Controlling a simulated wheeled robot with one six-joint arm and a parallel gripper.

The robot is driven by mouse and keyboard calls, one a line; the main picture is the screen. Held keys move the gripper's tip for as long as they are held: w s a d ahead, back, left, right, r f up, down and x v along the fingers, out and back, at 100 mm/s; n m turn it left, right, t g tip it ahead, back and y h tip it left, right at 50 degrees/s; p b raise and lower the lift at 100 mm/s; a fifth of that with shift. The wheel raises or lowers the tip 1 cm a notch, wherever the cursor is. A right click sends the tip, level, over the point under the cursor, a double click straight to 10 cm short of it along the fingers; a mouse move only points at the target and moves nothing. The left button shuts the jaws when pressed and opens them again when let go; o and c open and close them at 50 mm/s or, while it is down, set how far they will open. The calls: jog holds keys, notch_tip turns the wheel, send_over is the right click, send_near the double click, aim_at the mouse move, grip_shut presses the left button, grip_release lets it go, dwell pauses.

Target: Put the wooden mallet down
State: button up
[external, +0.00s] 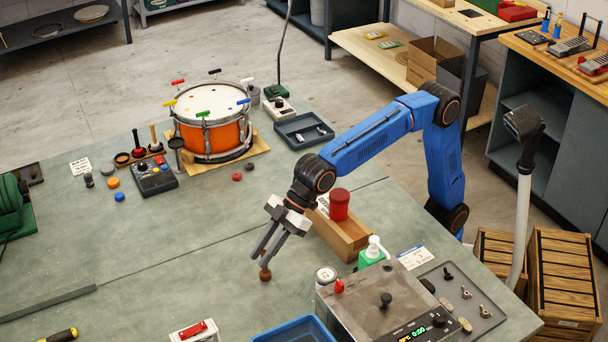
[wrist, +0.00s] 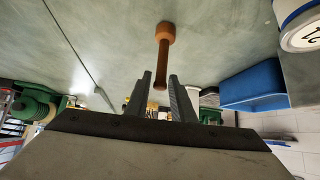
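The wooden mallet (external: 265,274) shows as a small brown head just below my fingertips in the external view; I cannot tell there whether it touches the bench. In the wrist view the mallet (wrist: 162,60) has an orange-brown head pointing away and a darker handle running back between the two fingers. My gripper (external: 261,258) points down over the front part of the bench, its fingers closed in on the handle. The gripper (wrist: 162,95) also shows in the wrist view, with one finger on each side of the handle.
The green bench top (external: 190,260) is clear to the left of my gripper. A wooden box (external: 343,236) with a red cylinder, a white can (external: 326,277), a blue bin (external: 293,331) and a grey machine (external: 375,300) stand close right and in front. An orange drum (external: 212,135) stands behind.

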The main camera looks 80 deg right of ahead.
jog(key=shift+o, duration=0.5)
jog(key=shift+r, duration=0.25)
jog(key=v, duration=1.2)
jog(key=shift+f, duration=0.15)
